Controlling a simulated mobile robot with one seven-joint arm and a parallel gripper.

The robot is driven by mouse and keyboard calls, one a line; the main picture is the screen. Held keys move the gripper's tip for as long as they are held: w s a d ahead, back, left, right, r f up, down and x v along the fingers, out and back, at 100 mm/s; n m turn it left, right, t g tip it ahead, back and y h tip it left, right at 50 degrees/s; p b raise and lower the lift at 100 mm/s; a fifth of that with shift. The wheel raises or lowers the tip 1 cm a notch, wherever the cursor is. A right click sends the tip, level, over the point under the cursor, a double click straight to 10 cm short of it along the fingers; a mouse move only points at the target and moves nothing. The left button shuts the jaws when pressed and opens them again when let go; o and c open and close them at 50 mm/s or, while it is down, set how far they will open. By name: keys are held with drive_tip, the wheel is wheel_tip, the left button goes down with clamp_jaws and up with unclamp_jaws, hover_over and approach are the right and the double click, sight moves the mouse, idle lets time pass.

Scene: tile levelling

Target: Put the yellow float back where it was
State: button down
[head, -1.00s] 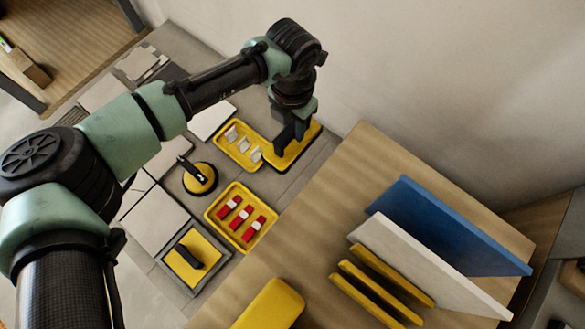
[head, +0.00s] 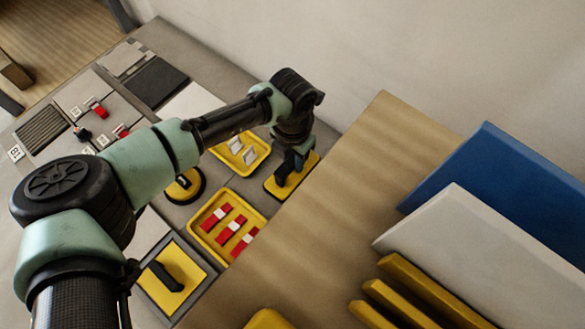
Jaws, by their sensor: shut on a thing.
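A yellow float (head: 272,187), a flat yellow rectangle with a black handle, is under my gripper (head: 293,166) in the head view. My gripper is shut on it, pointing down; the fingers partly hide the handle. The float lies just right of the yellow tray with white pieces, close to the wooden board's edge. I cannot tell whether its underside touches the surface. A second yellow tool with a black handle (head: 195,272) lies flat on a grey square at the lower left.
The yellow tray with white pieces (head: 219,153) and a yellow tray with red-and-white pieces (head: 208,238) are near the float. A round yellow-and-black tool (head: 190,187) is partly behind my arm. The wooden surface (head: 370,160) holds blue (head: 490,185) and white (head: 480,255) upright panels.

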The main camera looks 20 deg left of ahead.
sight(293, 168)
wheel_tip(293, 168, down, 4)
drive_tip(key=shift+r+b, duration=0.1)
drive_tip(key=shift+b, duration=0.6)
drive_tip(key=c, duration=0.6)
unclamp_jaws()
drive_tip(key=shift+c, duration=0.2)
drive_tip(key=shift+r, duration=0.1)
wheel_tip(293, 168, up, 12)
drive_tip(key=p, duration=0.4)
